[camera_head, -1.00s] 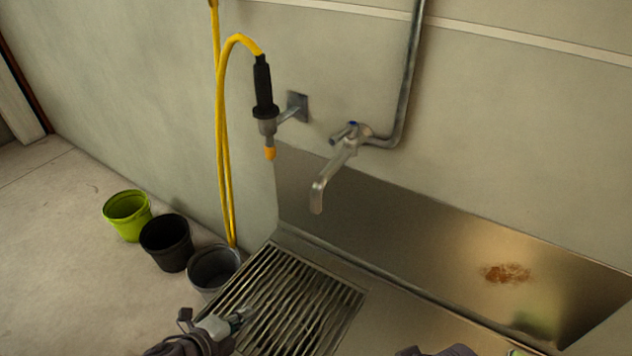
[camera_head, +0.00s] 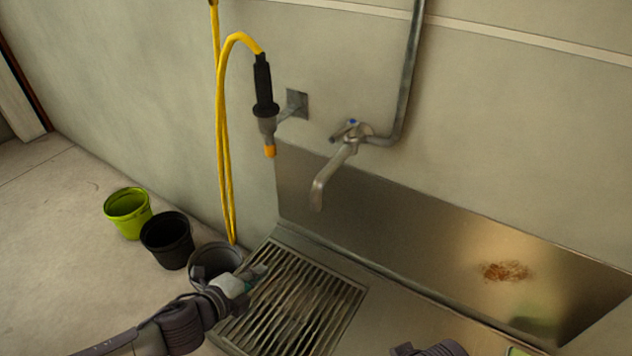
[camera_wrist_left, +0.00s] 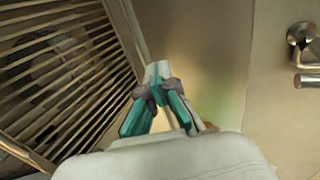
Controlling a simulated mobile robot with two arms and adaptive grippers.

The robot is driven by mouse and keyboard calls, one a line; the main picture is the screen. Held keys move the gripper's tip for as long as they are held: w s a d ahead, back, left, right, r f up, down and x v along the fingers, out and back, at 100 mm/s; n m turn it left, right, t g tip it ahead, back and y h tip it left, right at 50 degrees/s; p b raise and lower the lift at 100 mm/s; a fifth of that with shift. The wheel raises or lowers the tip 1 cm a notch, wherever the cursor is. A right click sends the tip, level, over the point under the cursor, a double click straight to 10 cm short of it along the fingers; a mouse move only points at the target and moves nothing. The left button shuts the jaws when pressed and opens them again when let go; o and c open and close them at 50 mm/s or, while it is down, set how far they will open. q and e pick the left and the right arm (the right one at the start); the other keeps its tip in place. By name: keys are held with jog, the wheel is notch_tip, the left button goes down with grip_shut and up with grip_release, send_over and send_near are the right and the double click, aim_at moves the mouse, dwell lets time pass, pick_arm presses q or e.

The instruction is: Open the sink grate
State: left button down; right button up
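The sink grate (camera_head: 300,300) is a metal frame with many parallel bars, lying flat at the left end of the steel sink. It also fills the left of the left wrist view (camera_wrist_left: 70,75). My left gripper (camera_head: 262,271) is over the grate's left side, near its upper left part. In the left wrist view its green-and-grey fingers (camera_wrist_left: 158,78) meet at the tips, with nothing visible between them. Whether the tips touch the grate is unclear.
A steel backsplash (camera_head: 420,225) stands behind. A yellow hose (camera_head: 223,150) hangs on the wall. Green (camera_head: 127,212), black (camera_head: 167,240) and grey (camera_head: 212,257) buckets stand on the floor left of the grate.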

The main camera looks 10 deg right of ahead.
pick_arm(q)
jog(key=w+d+r+t+h+b, duration=0.1)
jog(key=w+d+r+b, duration=0.2)
jog(key=w+d, duration=0.5)
jog(key=w+d+r+t+h+b, duration=0.1)
jog(key=w+d+r+b, duration=0.2)
jog(key=w+d, duration=0.6)
jog(key=shift+r, duration=1.35)
pick_arm(e)
jog(key=w+a+r+t+y, duration=0.1)
jog(key=w+a+r+t, duration=0.1)
jog(key=w+r+t, duration=0.2)
jog(key=w+a+r+t+y, duration=0.1)
jog(key=w+a+r+t, duration=0.1)
jog(key=w+t, duration=0.3)
jog(key=shift+w+a+r+y, duration=0.35)
jog(key=shift+w+r, duration=0.55)
jog(key=shift+w, duration=1)
